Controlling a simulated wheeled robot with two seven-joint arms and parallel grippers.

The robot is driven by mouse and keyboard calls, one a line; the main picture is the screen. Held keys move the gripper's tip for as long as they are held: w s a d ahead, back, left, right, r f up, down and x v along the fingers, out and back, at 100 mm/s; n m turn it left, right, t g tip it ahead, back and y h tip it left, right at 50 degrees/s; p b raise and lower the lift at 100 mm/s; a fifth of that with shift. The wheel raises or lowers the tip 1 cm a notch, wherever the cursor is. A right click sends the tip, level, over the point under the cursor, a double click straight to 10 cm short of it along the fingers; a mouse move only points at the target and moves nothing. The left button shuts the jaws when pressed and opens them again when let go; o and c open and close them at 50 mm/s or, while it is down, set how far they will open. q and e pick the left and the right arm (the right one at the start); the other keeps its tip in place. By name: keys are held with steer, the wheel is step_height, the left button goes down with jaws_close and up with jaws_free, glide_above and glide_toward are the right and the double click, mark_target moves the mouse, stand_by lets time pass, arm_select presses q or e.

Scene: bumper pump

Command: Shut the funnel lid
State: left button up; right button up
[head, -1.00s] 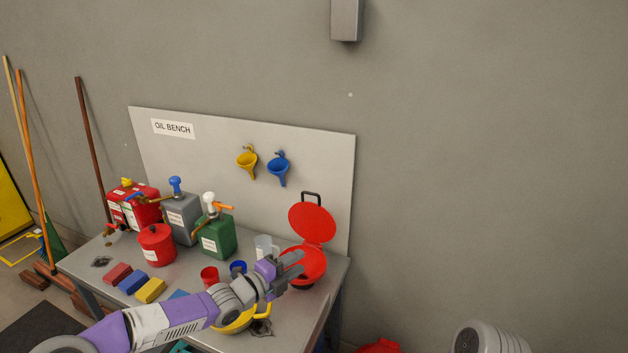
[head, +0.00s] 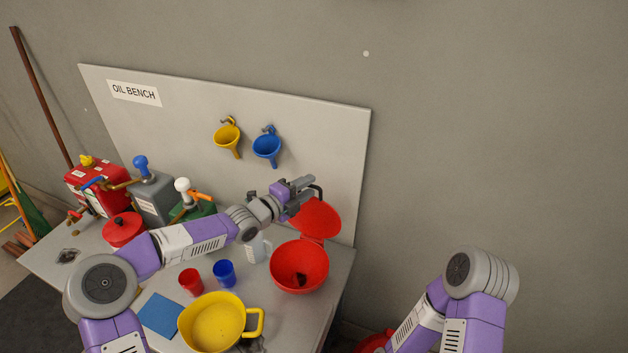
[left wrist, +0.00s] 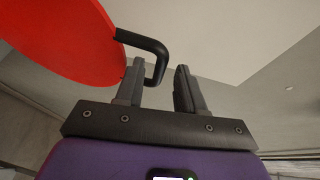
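The red funnel (head: 299,270) sits at the right end of the bench. Its round red lid (head: 318,220) stands raised at the back, so the funnel is open. In the left wrist view the lid (left wrist: 70,35) fills the upper left, with its black loop handle (left wrist: 150,46) reaching toward my fingers. My left gripper (head: 306,185) is at the top of the lid, by the handle. In the wrist view my left gripper (left wrist: 159,72) is open, with the handle's outer bar between its fingertips and a gap to the right finger. My right gripper is out of view.
A yellow handled pan (head: 212,322), red cup (head: 190,282), blue cup (head: 224,273) and clear jug (head: 257,249) stand left of the funnel. Yellow (head: 227,138) and blue (head: 267,147) funnels hang on the back panel (head: 325,135). Several oil cans stand at the left.

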arm_select(q)
steer(key=shift+x, duration=1.75)
steer(key=shift+a+f, duration=0.1)
jaws_close()
